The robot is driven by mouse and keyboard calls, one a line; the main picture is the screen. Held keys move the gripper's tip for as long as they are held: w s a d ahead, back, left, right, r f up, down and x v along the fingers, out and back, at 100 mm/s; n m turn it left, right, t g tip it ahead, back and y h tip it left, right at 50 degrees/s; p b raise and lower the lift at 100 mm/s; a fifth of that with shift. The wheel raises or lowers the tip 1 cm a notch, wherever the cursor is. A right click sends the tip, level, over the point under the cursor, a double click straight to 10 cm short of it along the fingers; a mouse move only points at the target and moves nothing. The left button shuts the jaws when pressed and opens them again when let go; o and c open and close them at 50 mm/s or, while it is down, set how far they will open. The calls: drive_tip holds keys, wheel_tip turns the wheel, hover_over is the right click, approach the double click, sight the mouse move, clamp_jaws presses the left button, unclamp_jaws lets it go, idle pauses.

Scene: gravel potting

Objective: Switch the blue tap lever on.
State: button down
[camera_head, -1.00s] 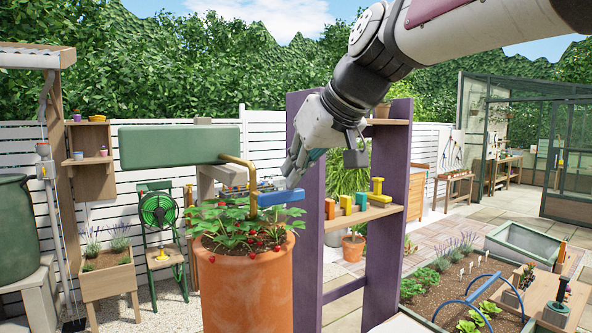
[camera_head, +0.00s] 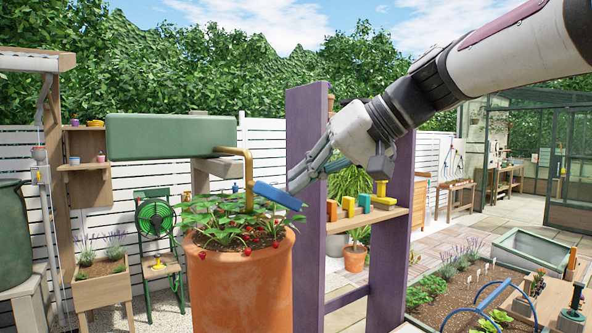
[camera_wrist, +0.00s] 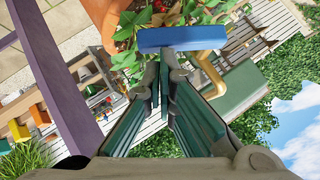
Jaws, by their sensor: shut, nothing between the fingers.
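In the head view the lever slopes down to the right, over the strawberry pot (camera_head: 240,280). In the wrist view the blue lever (camera_wrist: 182,38) lies across the view just beyond my fingertips (camera_wrist: 166,55). I cannot tell if they touch it.
A purple post frame (camera_head: 303,240) stands right of the pot, with a shelf (camera_head: 345,219) holding coloured blocks. A planting bed (camera_head: 455,295) with a blue hoop lies at the lower right.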

sight(298, 211)
wheel_tip(298, 211, down, 4)
drive_tip(key=m+g+y+b, duration=0.1)
drive_tip(key=m+y+b, duration=0.1)
drive_tip(key=y+b, duration=0.2)
drive_tip(key=shift+m+b, duration=0.4)
drive_tip(key=shift+b, duration=0.35)
drive_tip(key=m+y+b, duration=0.1)
drive_tip(key=a+f+y+b, duration=0.1)
drive_tip(key=b, duration=0.1)
drive_tip(key=shift+s+f+m+g, duration=0.25)
drive_tip(key=shift+f+m+g, duration=0.05)
drive_tip(key=shift+m+g, duration=0.1)
drive_tip(key=shift+y, duration=0.3)
drive_tip(key=shift+s+r, duration=0.1)
drive_tip(key=shift+r, duration=0.05)
